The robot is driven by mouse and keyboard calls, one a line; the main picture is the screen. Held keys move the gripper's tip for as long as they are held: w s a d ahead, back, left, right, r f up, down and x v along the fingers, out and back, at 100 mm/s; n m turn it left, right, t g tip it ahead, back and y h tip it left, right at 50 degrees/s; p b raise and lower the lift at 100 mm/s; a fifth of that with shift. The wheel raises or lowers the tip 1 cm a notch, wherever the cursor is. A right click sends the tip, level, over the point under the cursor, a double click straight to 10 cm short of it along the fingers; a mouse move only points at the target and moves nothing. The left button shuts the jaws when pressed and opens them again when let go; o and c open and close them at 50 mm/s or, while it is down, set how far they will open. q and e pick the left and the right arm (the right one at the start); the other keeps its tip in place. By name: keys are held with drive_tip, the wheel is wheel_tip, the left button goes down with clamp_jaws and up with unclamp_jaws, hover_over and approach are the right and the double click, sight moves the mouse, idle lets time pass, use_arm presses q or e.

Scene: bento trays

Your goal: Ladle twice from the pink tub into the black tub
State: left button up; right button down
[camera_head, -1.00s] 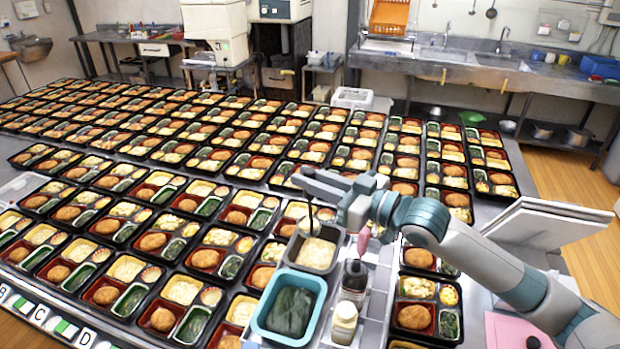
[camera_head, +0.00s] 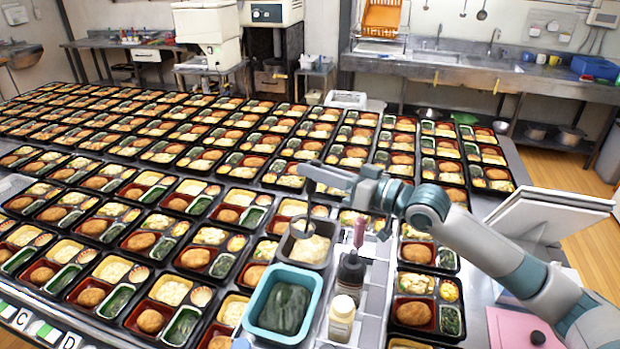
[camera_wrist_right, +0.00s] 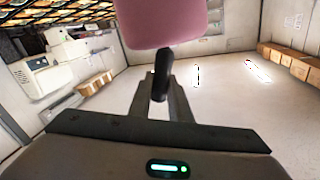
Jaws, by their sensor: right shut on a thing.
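My right gripper (camera_head: 312,172) reaches in from the right and is shut on the dark thin handle of a ladle (camera_head: 308,202). I cannot tell whether the bowl holds anything. A teal tub (camera_head: 252,312) with dark green food stands in front. I see no clear pink tub; a pink flat-topped thing (camera_head: 510,328) shows at the lower right. In the right wrist view a black rod (camera_wrist_right: 161,78) is between the fingers, below a large pink shape (camera_wrist_right: 165,22). My left gripper is out of view.
A black bottle (camera_head: 350,275) and a cream bottle (camera_head: 341,318) stand right of the tubs. A pink upright piece (camera_head: 360,232) rises above the black bottle. Rows of filled bento trays (camera_head: 150,318) cover the table. White boards (camera_head: 540,222) stand at the right.

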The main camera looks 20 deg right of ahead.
drive_tip(key=shift+w+d+f+m+b, duration=0.25)
drive_tip(key=shift+w+d+m+b, duration=0.15)
drive_tip(key=shift+w+d+m, duration=0.15)
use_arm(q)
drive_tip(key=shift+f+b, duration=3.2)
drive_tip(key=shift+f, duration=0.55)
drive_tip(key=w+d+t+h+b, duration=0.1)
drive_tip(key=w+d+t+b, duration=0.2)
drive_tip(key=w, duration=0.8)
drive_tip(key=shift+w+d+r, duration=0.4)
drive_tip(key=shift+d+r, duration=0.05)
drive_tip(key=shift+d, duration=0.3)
use_arm(e)
drive_tip(key=w+d+f+m, duration=0.5)
drive_tip(key=d+f+m, duration=0.1)
drive_tip(key=f+m, duration=0.2)
drive_tip(key=shift+w+d+f+m, duration=0.2)
drive_tip(key=shift+f+m, duration=0.2)
drive_tip(key=shift+m, duration=0.15)
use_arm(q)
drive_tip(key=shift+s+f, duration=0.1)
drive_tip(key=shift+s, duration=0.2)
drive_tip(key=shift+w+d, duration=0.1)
